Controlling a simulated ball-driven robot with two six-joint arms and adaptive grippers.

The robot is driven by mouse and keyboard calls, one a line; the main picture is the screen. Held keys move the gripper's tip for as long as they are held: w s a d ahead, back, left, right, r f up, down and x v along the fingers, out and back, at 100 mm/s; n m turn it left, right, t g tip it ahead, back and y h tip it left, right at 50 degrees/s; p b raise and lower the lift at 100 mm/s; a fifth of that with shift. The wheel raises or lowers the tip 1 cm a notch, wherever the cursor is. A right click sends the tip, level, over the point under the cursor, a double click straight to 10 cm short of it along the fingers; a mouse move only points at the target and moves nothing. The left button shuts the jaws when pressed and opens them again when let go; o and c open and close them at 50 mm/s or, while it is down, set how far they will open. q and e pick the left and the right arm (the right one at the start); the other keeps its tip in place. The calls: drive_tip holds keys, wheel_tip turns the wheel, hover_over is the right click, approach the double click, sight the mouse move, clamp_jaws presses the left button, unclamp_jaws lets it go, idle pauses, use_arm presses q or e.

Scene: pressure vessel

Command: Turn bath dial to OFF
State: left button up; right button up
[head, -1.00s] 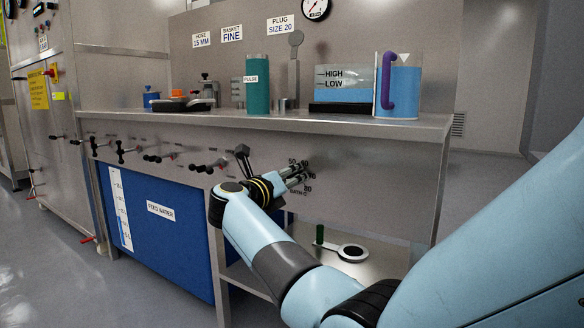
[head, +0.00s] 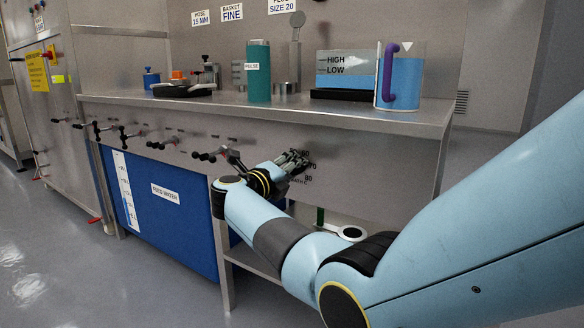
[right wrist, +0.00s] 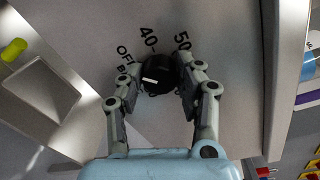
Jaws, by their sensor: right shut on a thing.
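The black bath dial (right wrist: 157,72) is on the steel panel between the fingers of my right gripper (right wrist: 159,80), which is shut on it. A short white mark on the dial faces left in the right wrist view, roughly toward the OFF lettering (right wrist: 125,55); the fingers hide part of the scale and I cannot tell the exact alignment. The figures 40 (right wrist: 147,37) and 50 (right wrist: 182,41) stand above the dial. In the head view my right gripper (head: 288,166) reaches the panel under the bench top and covers the dial. My left gripper is not in view.
Several black valve handles (head: 127,137) stick out left of the gripper, one (head: 232,157) close beside it. The bench top (head: 300,104) overhangs the panel and carries a blue jug (head: 400,82) and a teal cylinder (head: 258,72). A blue feed water tank (head: 165,225) stands below.

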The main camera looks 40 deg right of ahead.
drive_tip(key=o, duration=1.1)
drive_tip(key=shift+o, duration=0.2)
drive_tip(key=shift+a, duration=0.1)
drive_tip(key=v, duration=0.7)
drive_tip(key=shift+a, duration=0.2)
